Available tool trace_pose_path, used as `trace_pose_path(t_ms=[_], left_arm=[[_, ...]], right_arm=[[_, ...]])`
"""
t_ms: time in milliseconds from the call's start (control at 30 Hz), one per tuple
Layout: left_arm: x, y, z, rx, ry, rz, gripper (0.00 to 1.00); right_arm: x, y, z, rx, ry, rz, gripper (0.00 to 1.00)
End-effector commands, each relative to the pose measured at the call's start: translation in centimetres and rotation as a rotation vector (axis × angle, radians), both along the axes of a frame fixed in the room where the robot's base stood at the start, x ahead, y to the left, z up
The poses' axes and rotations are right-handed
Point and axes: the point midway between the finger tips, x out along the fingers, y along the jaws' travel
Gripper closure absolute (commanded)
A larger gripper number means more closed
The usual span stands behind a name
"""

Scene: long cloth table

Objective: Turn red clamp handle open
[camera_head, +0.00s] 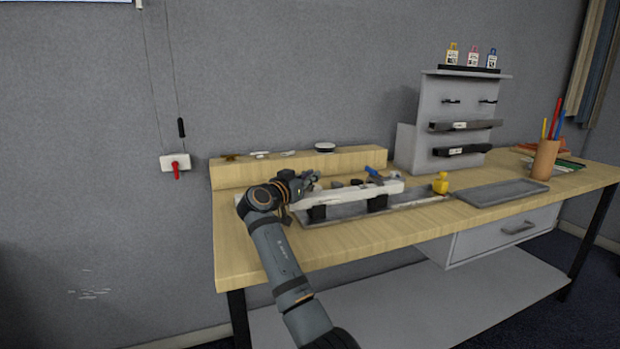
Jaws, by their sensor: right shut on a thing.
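My right gripper (312,180) is over the left part of a long white bar (342,194) on the bench. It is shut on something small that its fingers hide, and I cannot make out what. No red clamp handle shows clearly on the bench. The white bar rests on black blocks (377,203) over a grey tray (408,203). A blue piece (373,171) shows at the back of the bar. A red lever (176,171) hangs from a white box (170,162) on the wall, away from the gripper. My left gripper is out of view.
A yellow item (441,183) stands near the bar's right end. A wooden ledge (240,173) with small parts runs along the back. A grey rack (432,110), an empty dark tray (502,191) and a pencil cup (545,160) stand further right. The front bench strip is clear.

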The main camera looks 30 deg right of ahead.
Motion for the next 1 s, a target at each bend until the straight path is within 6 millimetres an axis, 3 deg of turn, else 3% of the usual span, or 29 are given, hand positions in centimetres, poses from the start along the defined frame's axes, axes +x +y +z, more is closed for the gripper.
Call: trace_pose_path(t_ms=[33, 200, 533, 1000], left_arm=[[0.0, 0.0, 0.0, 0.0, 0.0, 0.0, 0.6], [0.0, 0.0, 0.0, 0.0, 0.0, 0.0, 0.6], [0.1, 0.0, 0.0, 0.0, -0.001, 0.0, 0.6], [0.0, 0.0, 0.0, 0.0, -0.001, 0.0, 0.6]], right_arm=[[0.0, 0.0, -0.2, 0.002, 0.002, -0.001, 0.86], [0.0, 0.0, -0.1, 0.001, 0.002, 0.0, 0.66], [-0.1, 0.5, -0.1, 0.002, 0.001, 0.002, 0.66], [-4.1, 9.5, -0.2, 0.005, 0.002, 0.003, 0.66]])
